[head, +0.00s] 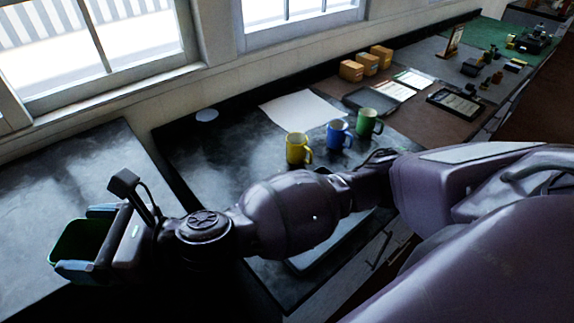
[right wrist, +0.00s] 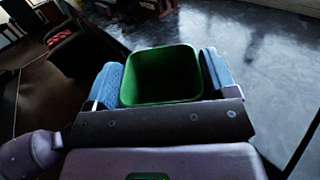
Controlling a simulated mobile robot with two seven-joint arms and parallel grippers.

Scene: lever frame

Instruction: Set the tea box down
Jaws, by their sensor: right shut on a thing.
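The tea box shows as a dark green, open-topped box (head: 74,243) at the lower left of the head view. My right gripper (head: 84,240) is shut on it, with a blue finger pad against each side. In the right wrist view the green box (right wrist: 162,76) sits between the blue pads of the gripper (right wrist: 163,84), its opening facing the camera. In the head view it appears over the dark left counter (head: 70,180). Its underside is hidden, so I cannot tell whether it touches the counter. My left gripper is in neither view.
A yellow mug (head: 297,149), a blue mug (head: 338,134) and a green mug (head: 368,122) stand on the middle counter near a white sheet (head: 303,109). Small orange boxes (head: 351,70) stand farther back. A dark gap separates the left and middle counters. The left counter looks bare.

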